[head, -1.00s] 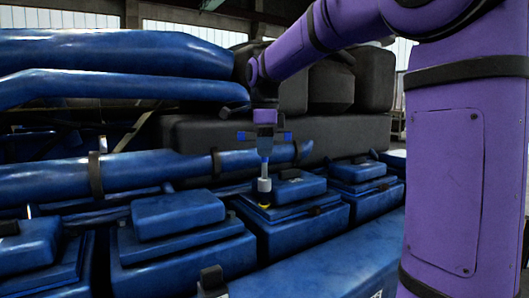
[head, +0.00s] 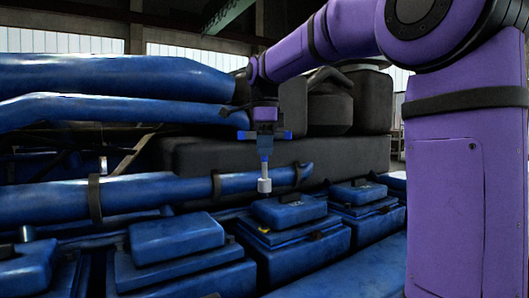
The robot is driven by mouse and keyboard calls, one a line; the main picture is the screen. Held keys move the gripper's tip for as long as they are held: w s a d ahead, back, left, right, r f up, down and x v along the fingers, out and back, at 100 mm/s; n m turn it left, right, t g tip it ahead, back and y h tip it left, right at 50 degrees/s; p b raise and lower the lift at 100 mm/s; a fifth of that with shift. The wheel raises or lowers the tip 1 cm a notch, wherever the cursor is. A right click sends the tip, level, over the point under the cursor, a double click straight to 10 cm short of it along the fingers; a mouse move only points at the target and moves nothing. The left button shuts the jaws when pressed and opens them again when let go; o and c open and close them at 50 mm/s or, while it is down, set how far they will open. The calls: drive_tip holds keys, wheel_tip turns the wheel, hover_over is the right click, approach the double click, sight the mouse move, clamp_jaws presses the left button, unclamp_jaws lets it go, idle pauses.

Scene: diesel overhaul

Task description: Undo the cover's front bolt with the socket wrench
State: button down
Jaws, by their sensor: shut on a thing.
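My gripper (head: 265,136) is shut on the socket wrench (head: 264,166), which hangs upright, its grey socket pointing down. The cover (head: 288,211) is the blue raised box with a stepped lid just below and to the right of the socket. The socket's tip hangs clear above the front-left corner of this cover, with a gap under it. I cannot see into the socket.
Similar blue covers stand to the left (head: 177,236) and right (head: 357,192) in a row. A thick blue pipe (head: 145,195) runs behind the wrench, with a large dark block (head: 340,152) beyond. Open air surrounds the socket's tip.

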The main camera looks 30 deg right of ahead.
drive_tip(key=shift+s, duration=0.1)
drive_tip(key=s+a, duration=0.1)
drive_tip(key=s, duration=0.5)
drive_tip(key=shift+s+a, duration=0.2)
drive_tip(key=shift+s, duration=0.15)
